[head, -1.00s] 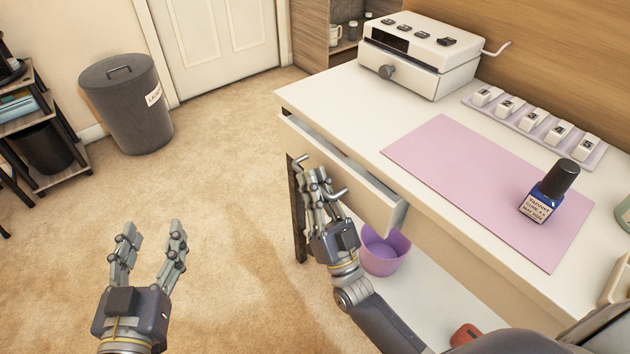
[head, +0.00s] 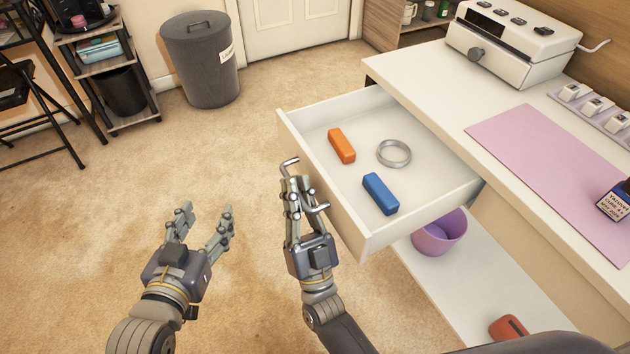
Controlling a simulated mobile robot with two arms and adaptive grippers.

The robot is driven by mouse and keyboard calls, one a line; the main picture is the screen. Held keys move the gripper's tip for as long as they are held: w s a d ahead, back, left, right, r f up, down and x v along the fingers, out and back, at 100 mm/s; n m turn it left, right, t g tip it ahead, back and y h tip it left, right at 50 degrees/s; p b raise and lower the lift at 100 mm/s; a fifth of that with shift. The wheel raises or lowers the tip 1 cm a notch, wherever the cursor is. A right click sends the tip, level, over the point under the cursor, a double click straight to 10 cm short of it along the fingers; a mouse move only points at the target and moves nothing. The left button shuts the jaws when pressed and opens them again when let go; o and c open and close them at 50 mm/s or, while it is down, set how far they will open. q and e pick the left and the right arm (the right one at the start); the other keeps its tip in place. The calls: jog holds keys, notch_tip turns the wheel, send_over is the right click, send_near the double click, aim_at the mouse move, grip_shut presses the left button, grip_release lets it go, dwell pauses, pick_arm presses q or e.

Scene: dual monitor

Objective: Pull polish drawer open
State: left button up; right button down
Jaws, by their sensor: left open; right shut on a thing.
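The white drawer (head: 419,206) is pulled well out from under the white desk. Inside it lie an orange block (head: 341,146), a blue block (head: 380,194) and a silver ring (head: 394,153), apart from one another. My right gripper (head: 298,192) is at the drawer's front and is shut on its metal handle (head: 290,166); the fingers hide part of the handle. My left gripper (head: 206,219) is open and empty over the carpet, left of the drawer and apart from it.
A purple bowl (head: 440,236) stands on the lower shelf. Clear carpet lies left of the drawer. A grey bin (head: 200,65) stands far off.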

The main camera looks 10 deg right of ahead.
jog(key=shift+s+a+f, duration=0.15)
jog(key=shift+a, duration=0.2)
jog(key=c, duration=2)
grip_release()
jog(key=shift+o, duration=0.2)
jog(key=v, duration=1.2)
